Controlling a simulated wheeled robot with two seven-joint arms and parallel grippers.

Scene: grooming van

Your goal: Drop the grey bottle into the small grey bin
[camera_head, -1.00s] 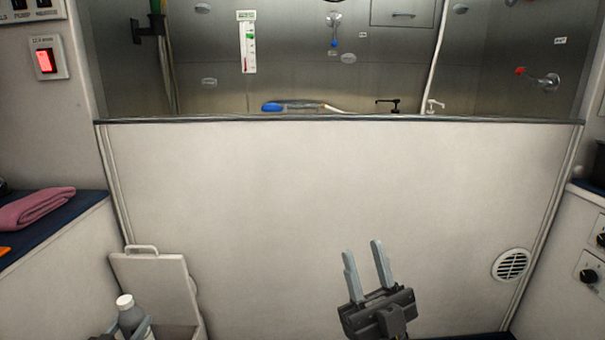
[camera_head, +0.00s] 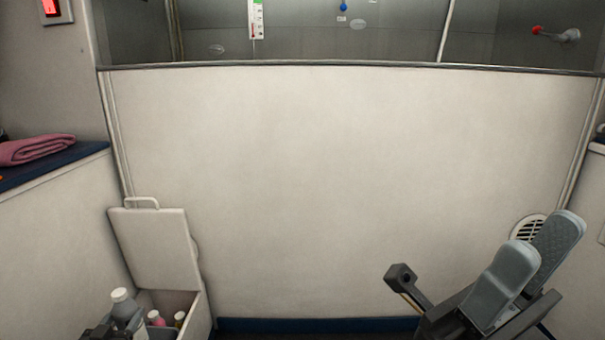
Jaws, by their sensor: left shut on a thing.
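The grey bottle (camera_head: 127,308) with a white cap shows at the bottom left, tilted slightly. My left gripper (camera_head: 108,331) is shut on it; only a dark part of the gripper shows at the picture's bottom edge. The bottle is in front of an open pale box (camera_head: 195,316) with its lid (camera_head: 155,248) raised. I cannot tell how high the bottle is over the box. No separate small grey bin can be made out. My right gripper (camera_head: 535,235) is at the lower right, empty, its two fingers apart.
A pink-bodied bottle (camera_head: 157,319) and a yellowish one (camera_head: 179,319) are inside the box. A white panel (camera_head: 350,180) closes off the back. A pink towel (camera_head: 36,149) lies on the left counter. A round vent (camera_head: 527,228) is behind my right gripper.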

